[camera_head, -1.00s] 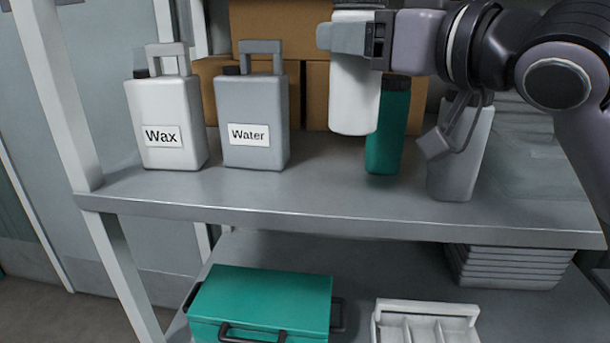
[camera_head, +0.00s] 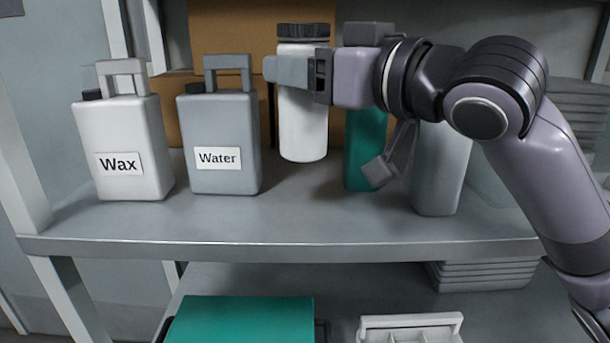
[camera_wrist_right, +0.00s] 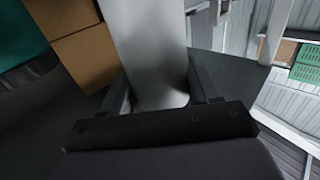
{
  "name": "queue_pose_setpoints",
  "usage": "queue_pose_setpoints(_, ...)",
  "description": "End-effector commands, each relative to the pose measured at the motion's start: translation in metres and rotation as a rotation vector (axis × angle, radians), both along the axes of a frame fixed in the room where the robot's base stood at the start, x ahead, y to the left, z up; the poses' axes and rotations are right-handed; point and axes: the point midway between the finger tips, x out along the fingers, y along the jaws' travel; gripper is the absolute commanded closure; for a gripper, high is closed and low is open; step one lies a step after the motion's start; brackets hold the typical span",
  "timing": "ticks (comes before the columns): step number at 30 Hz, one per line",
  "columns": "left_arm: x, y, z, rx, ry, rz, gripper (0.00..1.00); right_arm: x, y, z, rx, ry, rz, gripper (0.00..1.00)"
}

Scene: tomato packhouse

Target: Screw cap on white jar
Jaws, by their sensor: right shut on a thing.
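The white jar (camera_head: 303,125) is upright in the head view, right of the jug marked Water. A black ridged cap (camera_head: 303,31) sits on its top; how tight it is cannot be told. My right gripper (camera_head: 292,69) is shut on the upper part of the jar, just below the cap, reaching in from the right. In the right wrist view the jar (camera_wrist_right: 148,45) stands between the two fingers, its top out of frame. Whether its base touches the shelf is unclear. My left gripper is not in view.
The Wax jug (camera_head: 120,135) and Water jug (camera_head: 218,125) stand on the grey shelf (camera_head: 300,225). A green bottle (camera_head: 362,150) and a grey bottle (camera_head: 440,170) stand right, partly behind my arm. Cardboard boxes (camera_head: 230,30) are behind. The shelf's front strip is clear.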

Motion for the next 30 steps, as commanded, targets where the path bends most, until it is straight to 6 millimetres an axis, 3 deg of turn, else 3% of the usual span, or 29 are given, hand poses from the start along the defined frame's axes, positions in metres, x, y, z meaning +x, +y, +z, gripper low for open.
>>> queue_pose_setpoints(1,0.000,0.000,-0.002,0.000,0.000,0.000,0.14,0.000,0.000,-0.014,-0.002,0.005,-0.001,1.00)
queue_pose_setpoints(6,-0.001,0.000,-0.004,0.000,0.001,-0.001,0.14,0.000,0.000,-0.038,-0.001,0.002,0.000,1.00)
queue_pose_setpoints(18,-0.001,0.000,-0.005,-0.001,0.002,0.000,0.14,0.000,0.000,-0.044,0.000,0.000,-0.001,1.00)
queue_pose_setpoints(26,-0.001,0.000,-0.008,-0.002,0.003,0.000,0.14,0.000,0.000,-0.077,-0.001,0.004,-0.001,1.00)
queue_pose_setpoints(30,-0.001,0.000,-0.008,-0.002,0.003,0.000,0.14,0.000,0.000,-0.079,0.001,-0.001,0.000,1.00)
